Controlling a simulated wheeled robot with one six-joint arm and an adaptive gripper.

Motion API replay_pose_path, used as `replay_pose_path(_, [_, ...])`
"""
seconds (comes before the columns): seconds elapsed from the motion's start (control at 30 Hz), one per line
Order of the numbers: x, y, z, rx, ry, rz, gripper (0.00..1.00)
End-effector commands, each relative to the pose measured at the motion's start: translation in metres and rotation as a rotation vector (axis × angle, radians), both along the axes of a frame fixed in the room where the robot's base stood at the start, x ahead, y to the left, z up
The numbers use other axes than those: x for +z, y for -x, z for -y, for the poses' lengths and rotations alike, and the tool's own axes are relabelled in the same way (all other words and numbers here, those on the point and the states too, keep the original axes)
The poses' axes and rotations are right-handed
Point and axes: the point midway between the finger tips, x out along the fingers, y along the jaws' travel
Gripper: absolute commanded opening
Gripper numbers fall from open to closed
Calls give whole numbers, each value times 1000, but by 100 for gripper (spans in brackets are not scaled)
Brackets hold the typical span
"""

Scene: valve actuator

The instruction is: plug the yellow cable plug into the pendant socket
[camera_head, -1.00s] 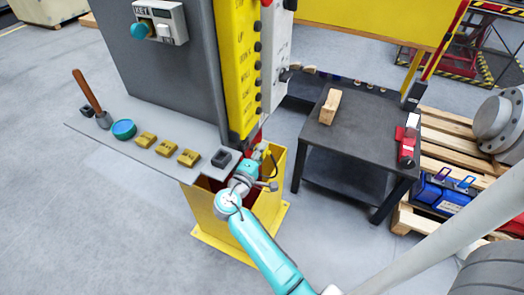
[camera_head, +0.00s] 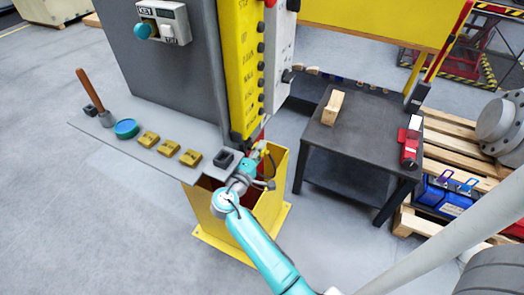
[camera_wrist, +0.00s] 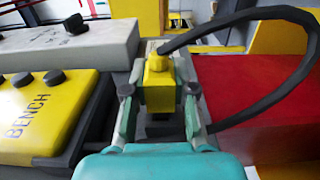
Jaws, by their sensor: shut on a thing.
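The yellow cable plug (camera_wrist: 159,85) sits between the two fingers of my gripper (camera_wrist: 160,100) in the wrist view, and the fingers are shut on it. A black cable (camera_wrist: 262,14) loops from the plug's top end to the right. In the head view my gripper (camera_head: 257,160) is beside the lower end of the yellow pendant (camera_head: 243,70), above the yellow bin; the plug is small and partly hidden there. The pendant also shows at the left of the wrist view (camera_wrist: 45,115), with the word BENCH and black buttons. I cannot make out the pendant socket.
A grey shelf (camera_head: 105,137) holds several yellow blocks (camera_head: 169,148), a blue-green round dish (camera_head: 126,128) and a wooden-handled tool (camera_head: 92,92). A dark table (camera_head: 350,130) with a wooden block (camera_head: 332,107) stands right. The yellow bin (camera_head: 270,205) is under my gripper.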

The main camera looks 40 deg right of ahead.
Motion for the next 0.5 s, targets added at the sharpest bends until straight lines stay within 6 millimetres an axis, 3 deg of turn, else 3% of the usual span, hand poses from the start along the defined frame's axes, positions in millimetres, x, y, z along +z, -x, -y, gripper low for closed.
replay_pose_path(0.5, [0,-10,-4,-1,0,0,0])
